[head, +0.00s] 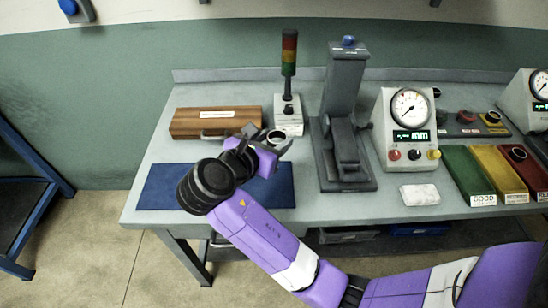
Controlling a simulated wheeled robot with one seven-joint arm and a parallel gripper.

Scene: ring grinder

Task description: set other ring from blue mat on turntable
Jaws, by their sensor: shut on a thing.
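My gripper (277,144) is shut on a metal ring (277,135), held above the back right part of the blue mat (160,188). The ring's open top faces up toward the camera. My wrist and forearm hide the middle of the mat, so I cannot tell whether another ring lies there. The bare left and right parts of the mat show no ring. I cannot make out a turntable for certain; a grey upright machine (345,100) with a low base stands right of my gripper.
A wooden box (215,121) and a signal tower (288,65) stand behind my gripper. A dial gauge unit (405,130), a white cloth (420,194) and green (468,175), yellow (500,172) and red (530,172) trays lie right. A dark ring (517,153) sits on the red tray.

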